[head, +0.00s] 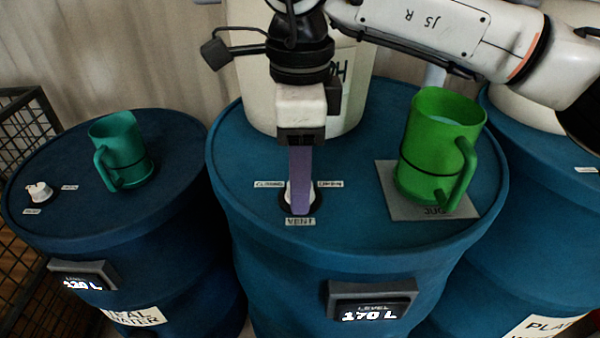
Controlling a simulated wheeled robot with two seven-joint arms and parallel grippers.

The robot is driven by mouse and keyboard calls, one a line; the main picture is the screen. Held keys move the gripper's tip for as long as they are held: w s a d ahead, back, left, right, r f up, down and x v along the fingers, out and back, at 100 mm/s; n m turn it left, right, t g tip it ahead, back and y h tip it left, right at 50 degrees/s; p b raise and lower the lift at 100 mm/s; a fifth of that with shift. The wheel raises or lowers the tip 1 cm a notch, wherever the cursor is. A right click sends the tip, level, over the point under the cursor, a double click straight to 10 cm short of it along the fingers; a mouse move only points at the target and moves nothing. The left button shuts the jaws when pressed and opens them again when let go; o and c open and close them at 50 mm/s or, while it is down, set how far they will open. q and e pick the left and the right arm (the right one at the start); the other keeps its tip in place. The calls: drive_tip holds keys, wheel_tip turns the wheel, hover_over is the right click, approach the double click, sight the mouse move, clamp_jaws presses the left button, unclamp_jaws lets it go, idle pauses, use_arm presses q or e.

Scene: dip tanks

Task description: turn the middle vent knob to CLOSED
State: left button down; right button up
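The middle vent knob (288,193) is a small white knob on a dark base, on top of the middle blue drum (350,240). A CLOSED label (269,184) lies to its left, an OPEN label (329,184) to its right and a VENT label (300,222) in front. My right gripper (301,208) points down over the knob. Its purple finger covers most of the knob, so the knob's pointing direction is hidden. Only one finger shows clearly, so I cannot tell whether the gripper is open or grips the knob. My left gripper is not in view.
A green jug (428,140) stands on a grey JUG plate (402,209) right of the knob. The left drum (60,225) bears a teal jug (124,160) and another white knob (39,192). A pale container (350,85) stands behind my gripper. A level display (371,302) reads 170 L.

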wheel_tip(320, 180, up, 10)
idle(0.7)
drive_tip(key=shift+r, duration=0.1)
